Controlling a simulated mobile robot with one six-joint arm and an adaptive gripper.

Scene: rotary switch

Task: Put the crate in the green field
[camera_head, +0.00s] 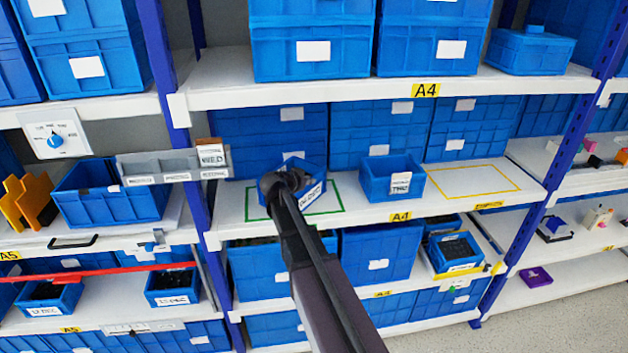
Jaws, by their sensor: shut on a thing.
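A small blue crate (310,172) with a white label sits at or just above the green-outlined field (250,210) on the middle shelf. My arm and gripper (287,182) cover its left and front side. My gripper is shut on this crate. The crate looks turned and slightly tilted, and its label text is hard to read. The green outline shows to the left of and around the crate. I cannot tell whether the crate's bottom touches the shelf.
An empty yellow-outlined field (475,180) lies further right. Large blue bins (365,130) line the back. A grey rail (165,166) with a WED label juts out at left, beside a blue post (175,70).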

